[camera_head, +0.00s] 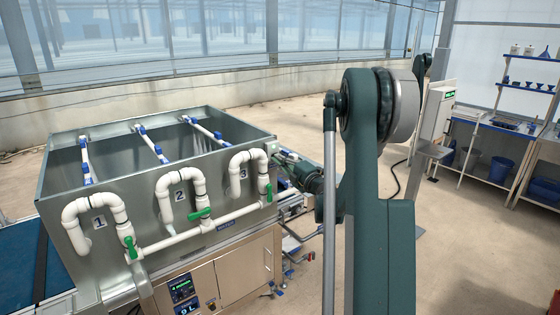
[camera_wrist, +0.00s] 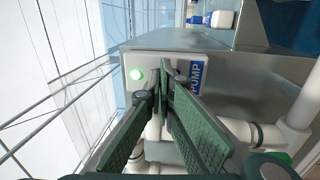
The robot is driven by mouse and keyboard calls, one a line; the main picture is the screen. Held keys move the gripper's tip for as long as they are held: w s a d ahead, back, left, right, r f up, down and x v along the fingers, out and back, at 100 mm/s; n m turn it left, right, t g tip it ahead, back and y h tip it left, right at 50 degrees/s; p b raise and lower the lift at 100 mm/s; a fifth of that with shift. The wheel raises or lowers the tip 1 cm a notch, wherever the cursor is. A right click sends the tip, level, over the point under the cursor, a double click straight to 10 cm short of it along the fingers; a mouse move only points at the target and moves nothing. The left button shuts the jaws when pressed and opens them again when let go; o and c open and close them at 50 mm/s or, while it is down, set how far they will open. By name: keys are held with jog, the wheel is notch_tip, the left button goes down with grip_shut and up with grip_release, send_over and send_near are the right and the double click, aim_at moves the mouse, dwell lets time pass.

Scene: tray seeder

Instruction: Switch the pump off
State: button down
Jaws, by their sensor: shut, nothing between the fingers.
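The pump's control box (camera_wrist: 165,64) shows in the wrist view as a pale plate on the metal tank's end. The fingertips cover that part of the plate, so any switch there is hidden. I cannot tell whether they touch it. In the head view my gripper (camera_head: 284,160) is at the tank's right corner, partly behind my arm.
The metal tank (camera_head: 140,205) bears white pipes numbered 1, 2 and 3 with green valve handles (camera_head: 199,215). A cabinet with a lit display (camera_head: 182,288) stands below. White pipes (camera_wrist: 240,130) run close to my fingers. Open floor (camera_head: 470,240) lies at right.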

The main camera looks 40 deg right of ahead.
jog(key=shift+w+r, duration=0.15)
jog(key=shift+w, duration=0.05)
jog(key=s+r, duration=0.1)
jog(key=s, duration=1.3)
jog(key=shift+r, duration=0.35)
jog(key=shift+w, duration=0.15)
jog(key=w+f, duration=0.2)
jog(key=w, duration=0.5)
jog(key=shift+w+f+p, duration=0.3)
jog(key=shift+f+p, duration=0.05)
jog(key=shift+f, duration=0.05)
dwell(0.4)
